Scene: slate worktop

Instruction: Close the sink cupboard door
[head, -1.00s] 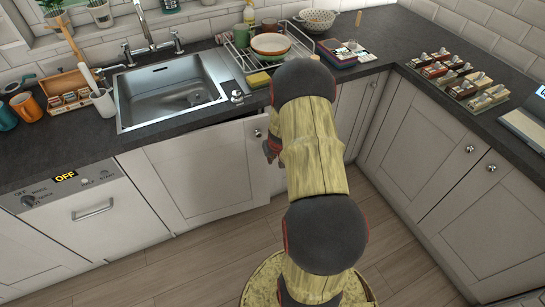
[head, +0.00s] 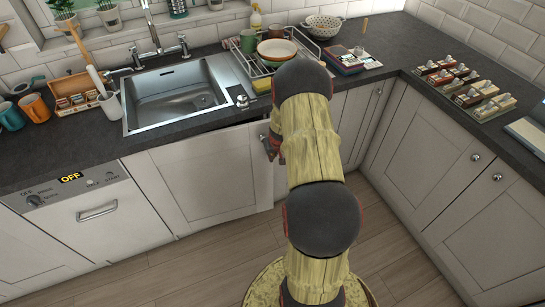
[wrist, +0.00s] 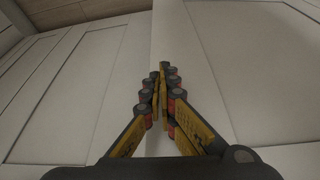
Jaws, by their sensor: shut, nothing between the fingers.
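The sink cupboard door (head: 205,180) is a pale panelled door under the sink (head: 175,95). It stands slightly ajar, with a thin dark gap along its top edge towards the right. Its round knob (head: 262,137) shows near the top right corner. My gripper (head: 271,152) is at the door's right edge, below the knob, partly hidden by my arm. In the wrist view my gripper (wrist: 160,75) is shut and empty, its fingertips at the upright seam between two pale panels. I cannot tell whether the fingers touch the door.
A dishwasher front (head: 85,205) is to the left of the door. More cupboard doors (head: 425,140) run along the right side. A dish rack (head: 275,55) stands on the dark worktop (head: 190,132) above. The floor (head: 200,255) before the door is clear.

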